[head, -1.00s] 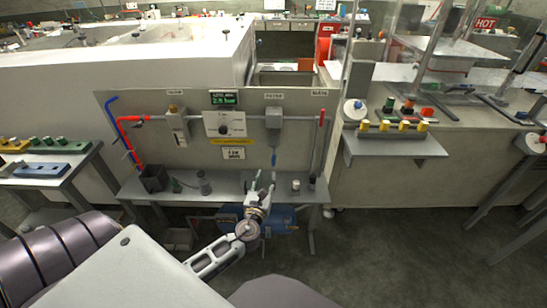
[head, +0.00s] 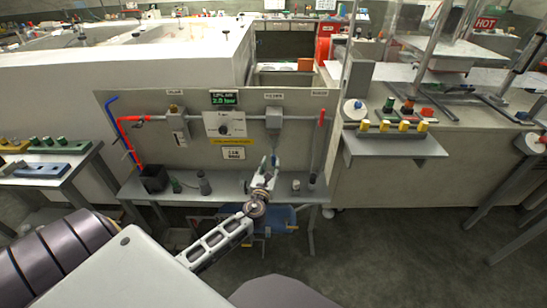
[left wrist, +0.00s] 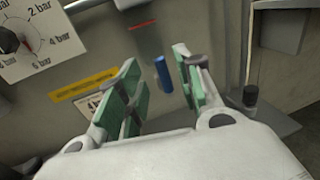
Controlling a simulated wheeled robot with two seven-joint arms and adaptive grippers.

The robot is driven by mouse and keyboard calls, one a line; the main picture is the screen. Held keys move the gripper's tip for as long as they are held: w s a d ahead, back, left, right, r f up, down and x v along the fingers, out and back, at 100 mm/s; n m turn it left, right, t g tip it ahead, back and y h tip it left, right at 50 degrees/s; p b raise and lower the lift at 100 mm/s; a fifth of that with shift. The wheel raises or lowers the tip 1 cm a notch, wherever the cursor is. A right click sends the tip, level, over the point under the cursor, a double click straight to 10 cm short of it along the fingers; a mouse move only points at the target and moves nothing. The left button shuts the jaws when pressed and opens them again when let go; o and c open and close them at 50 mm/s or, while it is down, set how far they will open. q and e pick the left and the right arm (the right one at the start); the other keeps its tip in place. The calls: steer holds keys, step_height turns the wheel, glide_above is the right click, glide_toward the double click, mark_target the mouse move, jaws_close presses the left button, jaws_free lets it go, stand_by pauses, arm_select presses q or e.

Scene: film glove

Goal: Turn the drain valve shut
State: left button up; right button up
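The drain valve's small blue handle (left wrist: 162,74) hangs roughly upright below the grey filter box (head: 274,118) on the panel. In the left wrist view it shows between and beyond my left gripper's two green-padded fingers. In the head view my left gripper (head: 269,164) is in front of the panel, just below the filter box, and its fingers hide much of the handle. The gripper is open, with a clear gap between the fingers and nothing held. I cannot tell how far the tips are from the handle. My right gripper is not in view.
A pressure gauge (head: 225,124) is left of the filter, with a yellow label strip (head: 231,141) below. A red-handled pipe (head: 320,125) stands at right. The shelf (head: 219,191) holds a black bin (head: 154,178) and small dark fittings. Grey floor is free at right.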

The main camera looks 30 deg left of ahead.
mark_target(273, 157)
arm_select(q)
steer(key=shift+x, duration=2.95)
steer(key=shift+w, duration=0.1)
jaws_close()
